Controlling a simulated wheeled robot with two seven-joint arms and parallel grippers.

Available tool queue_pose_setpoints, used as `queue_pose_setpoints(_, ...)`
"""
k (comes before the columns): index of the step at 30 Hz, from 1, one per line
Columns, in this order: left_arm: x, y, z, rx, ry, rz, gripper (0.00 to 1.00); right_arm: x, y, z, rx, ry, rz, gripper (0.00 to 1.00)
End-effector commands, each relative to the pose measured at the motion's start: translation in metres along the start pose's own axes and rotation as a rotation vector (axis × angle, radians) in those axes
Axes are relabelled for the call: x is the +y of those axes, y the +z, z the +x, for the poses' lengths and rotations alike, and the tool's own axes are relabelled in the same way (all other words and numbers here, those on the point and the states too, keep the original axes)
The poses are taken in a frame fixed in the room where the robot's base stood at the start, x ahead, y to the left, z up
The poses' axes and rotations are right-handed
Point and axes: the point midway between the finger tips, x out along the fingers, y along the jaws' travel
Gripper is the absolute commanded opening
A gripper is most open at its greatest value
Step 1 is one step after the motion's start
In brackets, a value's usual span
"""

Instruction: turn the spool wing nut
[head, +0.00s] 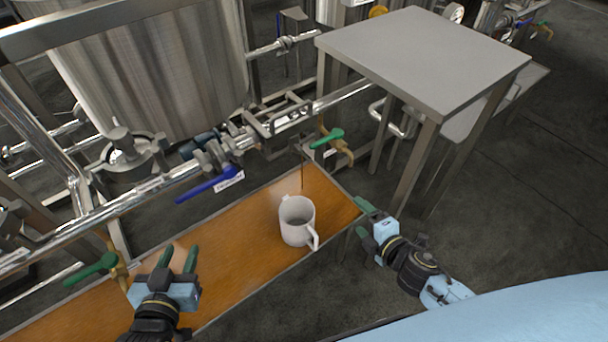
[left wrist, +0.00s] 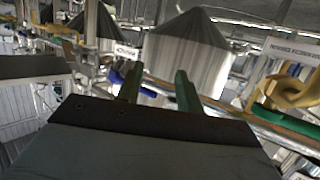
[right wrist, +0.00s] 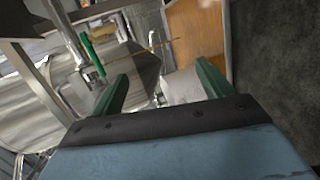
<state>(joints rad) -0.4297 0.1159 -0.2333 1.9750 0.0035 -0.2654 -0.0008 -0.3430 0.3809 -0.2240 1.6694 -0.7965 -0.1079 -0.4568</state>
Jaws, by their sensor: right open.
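A steel pipe run (head: 150,187) with clamps and fittings crosses behind the wooden bench in the head view. A cluster of clamp fittings (head: 213,155) sits on it near a blue-handled valve (head: 208,186). I cannot single out the spool wing nut at this size. My left gripper (head: 178,257) is over the bench, in front of the pipe, fingers apart and empty. Its fingers show in the left wrist view (left wrist: 160,90). My right gripper (head: 367,219) is off the bench's right end, open and empty. Its fingers show in the right wrist view (right wrist: 162,78).
A white mug (head: 294,232) stands on the wooden bench (head: 240,232) between my grippers. Green-handled valves (head: 92,270) (head: 327,138) stick out near the bench. A steel table (head: 425,55) stands at the back right, and a large tank (head: 150,75) at the back left.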

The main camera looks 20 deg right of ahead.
Motion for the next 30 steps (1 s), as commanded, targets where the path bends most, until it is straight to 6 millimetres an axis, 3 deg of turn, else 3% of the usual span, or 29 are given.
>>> queue_pose_setpoints(3, 0.005, -0.054, -0.014, 0.181, 0.008, -0.007, 0.36, 0.039, -0.018, 0.004, 0.054, 0.159, -0.208, 0.78)
queue_pose_setpoints(6, 0.007, -0.096, -0.033, 0.3, 0.012, -0.012, 0.36, 0.07, -0.033, -0.003, 0.079, 0.267, -0.349, 0.78)
queue_pose_setpoints(12, 0.008, -0.14, -0.064, 0.432, 0.016, -0.018, 0.36, 0.105, -0.051, -0.017, 0.093, 0.392, -0.506, 0.78)
queue_pose_setpoints(20, 0.007, -0.145, -0.069, 0.417, 0.014, -0.018, 0.36, 0.12, -0.057, -0.006, 0.095, 0.417, -0.534, 0.78)
queue_pose_setpoints(30, 0.006, -0.136, -0.065, 0.363, 0.01, -0.016, 0.36, 0.139, -0.067, 0.043, 0.093, 0.416, -0.532, 0.78)
